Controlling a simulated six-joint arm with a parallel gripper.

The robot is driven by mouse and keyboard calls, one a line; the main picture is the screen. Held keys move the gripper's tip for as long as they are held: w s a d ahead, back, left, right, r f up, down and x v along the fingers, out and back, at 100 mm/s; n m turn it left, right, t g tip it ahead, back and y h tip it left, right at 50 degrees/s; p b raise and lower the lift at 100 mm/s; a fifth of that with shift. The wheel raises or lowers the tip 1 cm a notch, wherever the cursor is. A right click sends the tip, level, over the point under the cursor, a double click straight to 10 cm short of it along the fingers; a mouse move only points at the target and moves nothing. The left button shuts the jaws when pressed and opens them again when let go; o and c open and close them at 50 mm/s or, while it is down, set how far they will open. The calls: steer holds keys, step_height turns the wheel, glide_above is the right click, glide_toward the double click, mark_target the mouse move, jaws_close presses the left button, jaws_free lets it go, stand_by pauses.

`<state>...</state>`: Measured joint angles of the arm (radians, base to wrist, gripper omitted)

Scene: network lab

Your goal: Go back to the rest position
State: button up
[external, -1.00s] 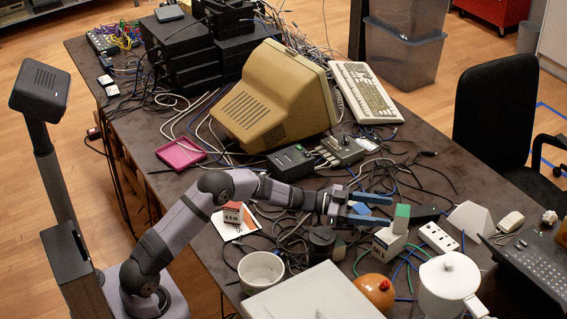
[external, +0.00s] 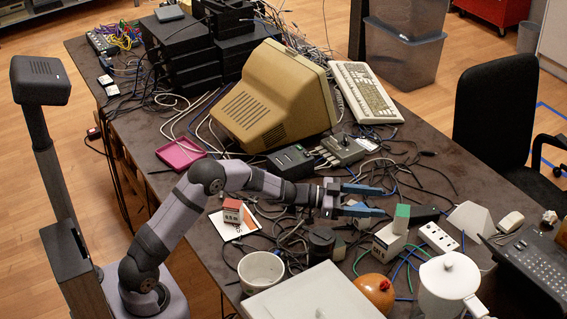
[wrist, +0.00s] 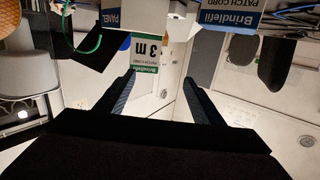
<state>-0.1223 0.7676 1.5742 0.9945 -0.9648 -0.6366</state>
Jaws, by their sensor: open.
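My gripper (external: 372,200) is open and empty, with its two blue fingers apart. It is raised above the table, left of the white box with the green top (external: 401,219) in the external view. My arm comes from the front left, with its elbow lifted. In the wrist view my gripper (wrist: 160,86) shows two dark fingers spread with nothing held between them.
The table is crowded. Loose cables, a beige monitor (external: 274,97) and a keyboard (external: 367,92) lie behind the arm. A white bowl (external: 261,268), a large pale panel (external: 310,296), an orange round object (external: 376,292) and a white lidded pot (external: 448,283) stand in front.

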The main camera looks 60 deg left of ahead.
steer(key=s+a+r+n+y+p, duration=0.3)
steer(key=a+r+n+y+p, duration=0.15)
steer(key=a+y, duration=0.25)
steer(key=s+a+f+n+g+y+p, duration=0.1)
steer(key=s+a+g+y+p, duration=0.15)
steer(key=s, duration=0.45)
steer(key=s+a+n+g+y+p, duration=0.1)
steer(key=s+a+g+p, duration=0.15)
steer(key=s, duration=0.35)
steer(key=s+d+g+p, duration=0.3)
steer(key=s+g+p, duration=0.3)
steer(key=s, duration=2.3)
steer(key=n+g, duration=0.1)
steer(key=g, duration=0.1)
steer(key=shift+f+g+p, duration=0.15)
steer(key=shift+g+p, duration=0.2)
steer(key=shift+g, duration=0.05)
